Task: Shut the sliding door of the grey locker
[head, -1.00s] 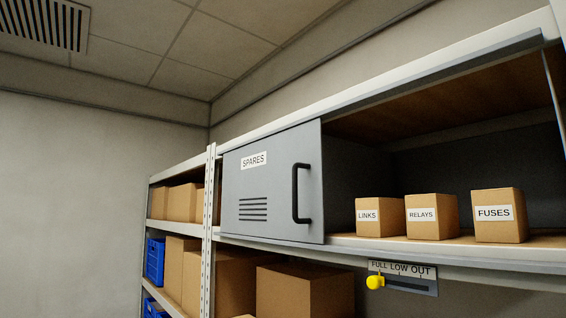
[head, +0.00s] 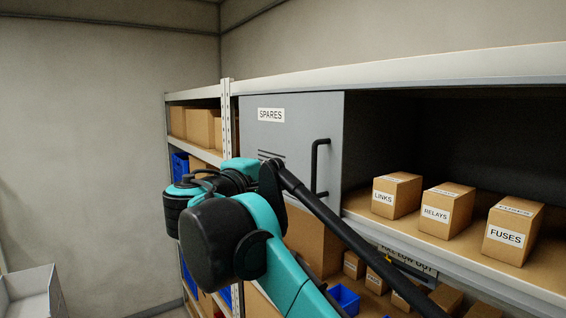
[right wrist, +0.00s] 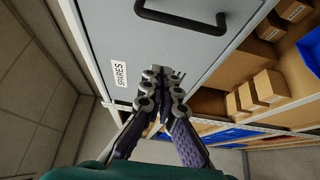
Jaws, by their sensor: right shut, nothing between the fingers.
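The grey locker's sliding door (head: 300,128), with a SPARES label and a black bar handle (head: 315,167), covers the left part of the locker. The right part of the opening is uncovered. The door (right wrist: 135,70) and its handle (right wrist: 182,18) also show in the right wrist view. My right gripper (right wrist: 164,73) is shut and empty, in front of the door and below the handle in that picture; I cannot tell whether it touches the door. In the head view my right arm hides the door's lower left part. My left gripper is not in view.
Boxes labelled LINKS (head: 397,196), RELAYS (head: 446,210) and FUSES (head: 513,232) stand on the locker floor in the open part. A FULL LOW OUT sign (head: 408,262) under the shelf is partly hidden by my arm. Blue bins and more cartons fill the lower shelves.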

